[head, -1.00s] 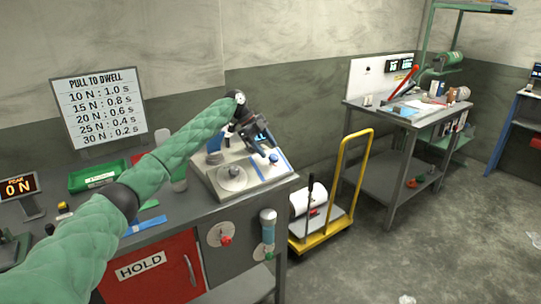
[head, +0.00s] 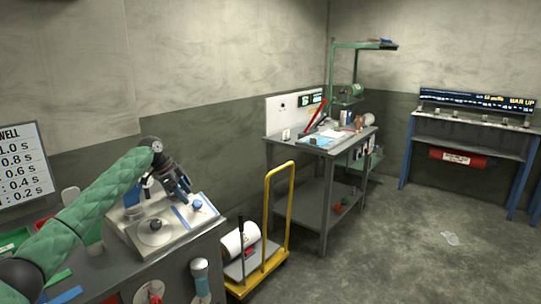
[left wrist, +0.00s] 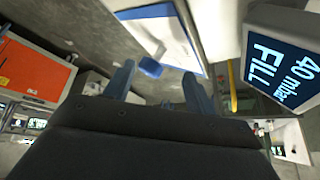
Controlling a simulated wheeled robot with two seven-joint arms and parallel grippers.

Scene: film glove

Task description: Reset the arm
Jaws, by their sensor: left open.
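My left arm, in a green quilted sleeve, comes in from the left in the head view. My left gripper (head: 183,190) hangs above the grey plate (head: 122,226) on the bench, near a blue strip and a blue knob (head: 197,204). In the left wrist view its two fingers (left wrist: 158,84) are spread apart with nothing between them. A blue block (left wrist: 150,66) on a pale plate shows beyond the fingertips. My right gripper is not in view.
A yellow-handled cart (head: 268,255) with a white roll stands right of the bench. Farther back are a grey table (head: 310,147) and a blue-legged bench (head: 470,137). A "40 mbar FILL" display (left wrist: 285,60) shows in the wrist view.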

